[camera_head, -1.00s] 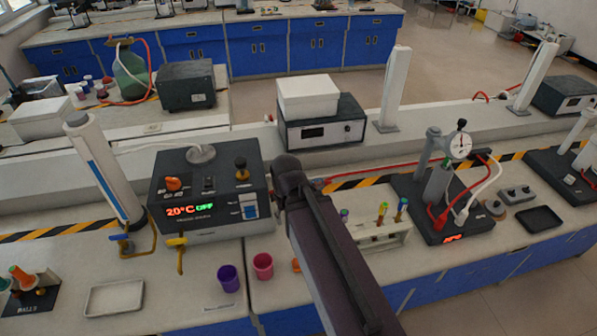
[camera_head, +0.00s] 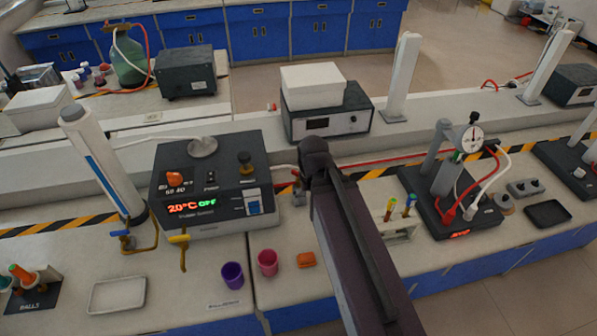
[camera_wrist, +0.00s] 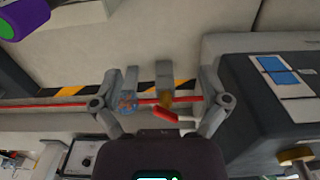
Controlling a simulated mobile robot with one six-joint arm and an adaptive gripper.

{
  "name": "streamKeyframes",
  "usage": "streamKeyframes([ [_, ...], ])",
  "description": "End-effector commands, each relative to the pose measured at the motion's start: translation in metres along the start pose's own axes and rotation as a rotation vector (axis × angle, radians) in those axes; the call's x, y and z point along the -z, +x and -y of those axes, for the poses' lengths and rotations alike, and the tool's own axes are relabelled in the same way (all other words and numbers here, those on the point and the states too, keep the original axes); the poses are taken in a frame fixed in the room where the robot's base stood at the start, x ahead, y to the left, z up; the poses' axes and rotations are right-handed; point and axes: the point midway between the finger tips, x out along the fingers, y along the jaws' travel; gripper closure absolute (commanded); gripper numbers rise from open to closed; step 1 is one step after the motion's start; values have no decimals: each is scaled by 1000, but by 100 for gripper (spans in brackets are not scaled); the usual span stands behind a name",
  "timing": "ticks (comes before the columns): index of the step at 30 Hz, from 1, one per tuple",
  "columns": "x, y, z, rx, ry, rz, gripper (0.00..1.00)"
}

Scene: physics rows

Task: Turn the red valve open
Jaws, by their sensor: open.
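The red valve shows in the wrist view as a short red lever (camera_wrist: 166,116) beside a brass-coloured part, close to the right finger of my gripper (camera_wrist: 147,80). The two fingers are apart, with nothing clearly held between them. I cannot tell whether a finger touches the lever. In the head view a small red and brass fitting (camera_head: 296,184), seemingly the valve, stands just left of my arm, right of the black heater box. My arm hides my gripper there.
The black box (camera_head: 210,221) with a lit display stands left of the fitting. A purple cup (camera_head: 232,276), a pink cup (camera_head: 267,263) and an orange block (camera_head: 306,260) are at the front. A tube rack (camera_head: 402,230) and a gauge stand (camera_head: 445,180) are to the right.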

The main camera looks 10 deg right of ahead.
Motion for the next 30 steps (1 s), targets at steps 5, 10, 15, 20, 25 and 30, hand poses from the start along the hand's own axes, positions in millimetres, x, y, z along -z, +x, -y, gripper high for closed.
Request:
streamKeyframes([
  [5, 34, -23, -2, 0, 131, 0, 0],
  [10, 78, -50, 1, 1, 326, 0, 0],
  [15, 120, -74, 3, 1, 530, 0, 0],
  [20, 146, -87, 5, 1, 669, 0, 0],
  [25, 154, -91, 5, 1, 730, 0, 0],
  [30, 154, -90, 6, 1, 734, 0, 0],
])
